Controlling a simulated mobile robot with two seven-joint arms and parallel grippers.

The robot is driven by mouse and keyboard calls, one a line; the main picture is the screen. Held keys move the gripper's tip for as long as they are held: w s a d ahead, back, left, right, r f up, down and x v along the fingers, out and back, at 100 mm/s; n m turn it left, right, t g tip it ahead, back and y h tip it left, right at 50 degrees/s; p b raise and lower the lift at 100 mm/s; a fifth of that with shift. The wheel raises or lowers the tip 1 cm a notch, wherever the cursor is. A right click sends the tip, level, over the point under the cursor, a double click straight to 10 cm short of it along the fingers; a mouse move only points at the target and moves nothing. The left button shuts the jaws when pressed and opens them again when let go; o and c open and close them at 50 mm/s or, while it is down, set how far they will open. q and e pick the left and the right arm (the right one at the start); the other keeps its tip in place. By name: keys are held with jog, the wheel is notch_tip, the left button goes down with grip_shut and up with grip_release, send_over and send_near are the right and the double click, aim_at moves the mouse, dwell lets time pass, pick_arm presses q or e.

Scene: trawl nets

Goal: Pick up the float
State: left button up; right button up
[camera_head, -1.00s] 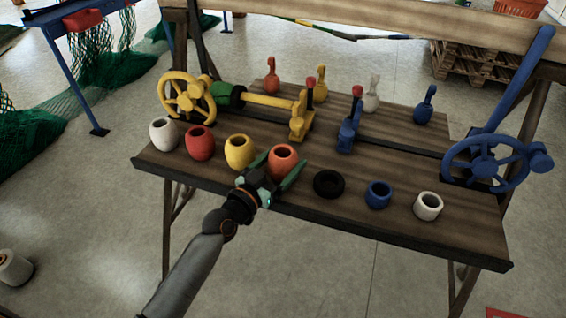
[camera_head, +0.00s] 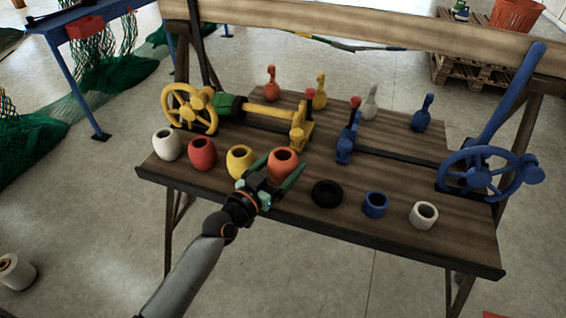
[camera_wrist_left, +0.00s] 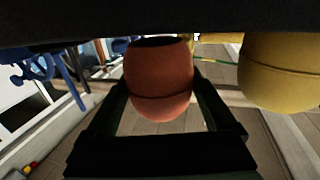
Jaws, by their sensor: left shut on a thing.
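An orange-red barrel-shaped float (camera_head: 283,163) with a dark hole in its top is at the front middle of the wooden table (camera_head: 400,232). My left gripper (camera_head: 277,170) has its green-tipped fingers on both sides of this float and is shut on it. In the left wrist view the float (camera_wrist_left: 160,80) sits upright between the two dark fingers (camera_wrist_left: 163,100). I cannot tell whether it still touches the table. My right gripper is not in view.
A yellow float (camera_head: 241,162) stands close to the left of the held one, then a red float (camera_head: 203,153) and a white one (camera_head: 167,145). Handwheels flank the table.

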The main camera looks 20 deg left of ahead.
aim_at(283, 169)
pick_arm(q)
jog(key=s+r+p, duration=0.2)
jog(key=r+p, duration=0.1)
jog(key=s+r+p, duration=0.1)
jog(key=r+p, duration=0.1)
jog(key=shift+d+r, duration=0.1)
jog(key=shift+d, duration=0.3)
jog(key=s+d+r+p, duration=0.2)
jog(key=s+r+p, duration=0.3)
jog(key=s+p, duration=0.4)
jog(key=shift+s+d, duration=0.4)
jog(key=shift+s, duration=0.4)
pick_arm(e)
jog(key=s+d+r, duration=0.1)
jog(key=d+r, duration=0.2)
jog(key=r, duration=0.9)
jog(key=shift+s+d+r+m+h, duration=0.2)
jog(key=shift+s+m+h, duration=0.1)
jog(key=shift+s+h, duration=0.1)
